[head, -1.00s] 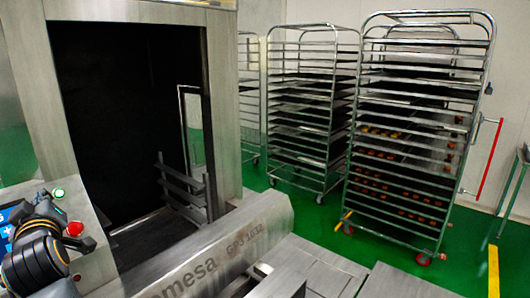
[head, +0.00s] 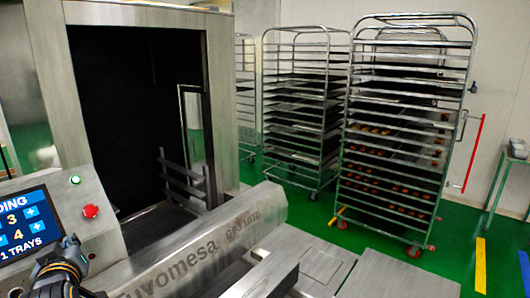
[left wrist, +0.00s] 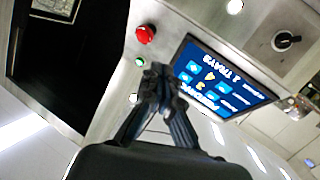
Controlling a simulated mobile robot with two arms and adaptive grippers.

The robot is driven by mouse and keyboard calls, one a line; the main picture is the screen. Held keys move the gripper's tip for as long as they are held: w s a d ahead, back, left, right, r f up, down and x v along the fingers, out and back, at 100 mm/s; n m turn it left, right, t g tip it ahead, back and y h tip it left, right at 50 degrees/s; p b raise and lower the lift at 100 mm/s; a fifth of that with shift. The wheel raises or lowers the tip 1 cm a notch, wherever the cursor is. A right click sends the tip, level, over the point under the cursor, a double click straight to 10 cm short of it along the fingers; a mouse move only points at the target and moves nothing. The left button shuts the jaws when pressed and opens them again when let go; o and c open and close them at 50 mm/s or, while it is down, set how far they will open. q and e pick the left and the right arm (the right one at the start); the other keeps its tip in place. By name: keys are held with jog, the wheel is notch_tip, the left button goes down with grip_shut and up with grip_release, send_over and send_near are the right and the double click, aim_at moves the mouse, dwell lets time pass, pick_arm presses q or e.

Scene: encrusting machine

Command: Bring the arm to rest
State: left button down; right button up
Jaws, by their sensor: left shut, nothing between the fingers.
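My left gripper (left wrist: 160,88) is shut and empty in the left wrist view, with its fingertips together in front of the machine's control panel. In the head view my left arm shows at the bottom left, below the panel. The panel has a blue touch screen (head: 28,222), which also shows in the left wrist view (left wrist: 218,78). Beside the screen are a green button (head: 75,180) and a red button (head: 90,211). I cannot tell whether the fingertips touch anything. My right gripper is not in view.
The machine's dark opening (head: 125,110) is behind the panel, with a metal beam (head: 205,240) in front.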

pick_arm(q)
jog(key=s+d+f+m+g+h, duration=0.2)
jog(key=s+d+f+m+h, duration=0.25)
jog(key=f, duration=0.55)
jog(key=s+d+f+m+g+h, duration=0.1)
jog(key=s+d+f+m+g, duration=0.2)
jog(key=s+d+f, duration=0.55)
jog(key=s+d+f+m+g+h, duration=0.1)
jog(key=s+d+f+m+g, duration=0.2)
jog(key=s+f, duration=0.4)
jog(key=s+d+f+m+g+h, duration=0.1)
jog(key=s+d+f+g+h, duration=0.1)
jog(key=s+d+f, duration=0.5)
notch_tip(320, 180, down, 27)
jog(key=s+a+g+b, duration=0.1)
jog(key=s+a+b, duration=0.2)
jog(key=s+a+f+g+b, duration=0.1)
jog(key=s+a+f+b, duration=0.1)
jog(key=s+f, duration=1.4)
notch_tip(320, 180, down, 2)
jog(key=shift+s+a+f+g, duration=0.25)
jog(key=shift+g, duration=0.05)
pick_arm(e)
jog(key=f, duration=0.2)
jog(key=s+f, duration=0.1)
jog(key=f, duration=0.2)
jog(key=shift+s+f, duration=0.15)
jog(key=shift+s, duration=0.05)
